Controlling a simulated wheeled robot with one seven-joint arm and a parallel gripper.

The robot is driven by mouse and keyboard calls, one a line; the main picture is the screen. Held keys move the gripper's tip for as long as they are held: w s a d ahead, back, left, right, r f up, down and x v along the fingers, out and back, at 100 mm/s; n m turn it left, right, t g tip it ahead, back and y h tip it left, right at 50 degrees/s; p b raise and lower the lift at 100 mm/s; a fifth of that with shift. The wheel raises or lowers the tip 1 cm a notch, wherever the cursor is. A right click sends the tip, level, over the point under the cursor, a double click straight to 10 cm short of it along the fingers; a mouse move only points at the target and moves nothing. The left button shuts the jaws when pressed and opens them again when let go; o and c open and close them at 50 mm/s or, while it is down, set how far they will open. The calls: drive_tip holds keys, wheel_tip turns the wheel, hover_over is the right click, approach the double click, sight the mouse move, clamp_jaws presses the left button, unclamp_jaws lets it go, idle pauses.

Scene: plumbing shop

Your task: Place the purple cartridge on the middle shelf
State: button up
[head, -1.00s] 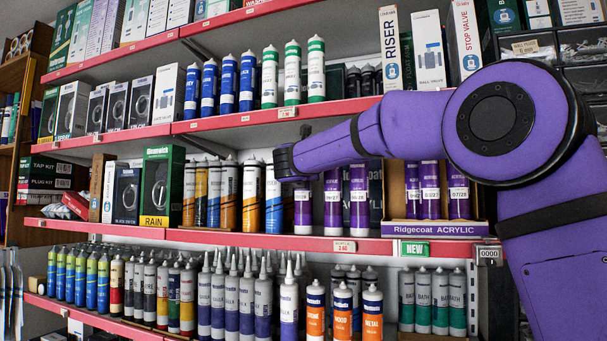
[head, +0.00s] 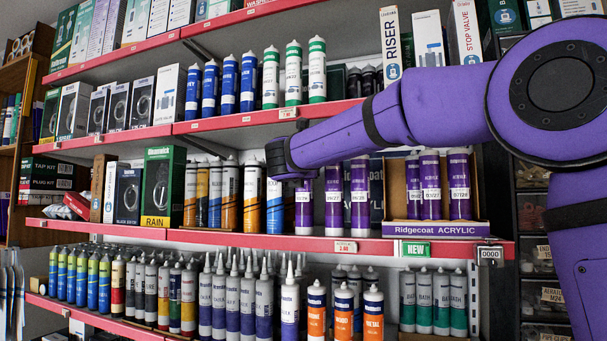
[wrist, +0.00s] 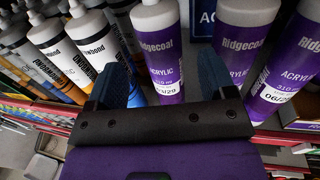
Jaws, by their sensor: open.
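A purple-and-white Ridgecoat acrylic cartridge (head: 303,210) stands upright near the front of the middle shelf (head: 270,241), at the left end of a short row of matching cartridges (head: 333,205). Its top is partly hidden behind my gripper (head: 285,172) in the head view. In the wrist view this cartridge (wrist: 165,65) is between my two spread blue fingers (wrist: 163,85). The jaws are open, with the cartridge apparently free of them. More purple cartridges stand close by on the right in the wrist view (wrist: 240,50).
White cartridges with orange and blue bands (head: 251,200) stand close on the left. A Ridgecoat display box (head: 440,229) with several purple cartridges is at the right. Orange cartridges (head: 343,312) stand on the shelf below.

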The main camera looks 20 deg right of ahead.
drive_tip(key=v, duration=0.5)
drive_tip(key=shift+s+a, duration=0.15)
drive_tip(key=shift+s, duration=0.2)
drive_tip(key=s+d+f+m+g, duration=0.3)
drive_tip(key=s+d+f+m, duration=0.35)
drive_tip(key=s, duration=0.25)
drive_tip(key=s+d+f+m+g, duration=0.4)
drive_tip(key=s+d+f+m, duration=0.2)
drive_tip(key=s+m, duration=0.2)
drive_tip(key=s+f+m+g+y, duration=0.4)
drive_tip(key=s+f+m+y, duration=0.3)
drive_tip(key=s+f+m, duration=0.9)
drive_tip(key=s+f, duration=0.1)
drive_tip(key=s, duration=0.3)
drive_tip(key=shift+s+a+f+m, duration=0.3)
drive_tip(key=shift+s+f+m, duration=0.05)
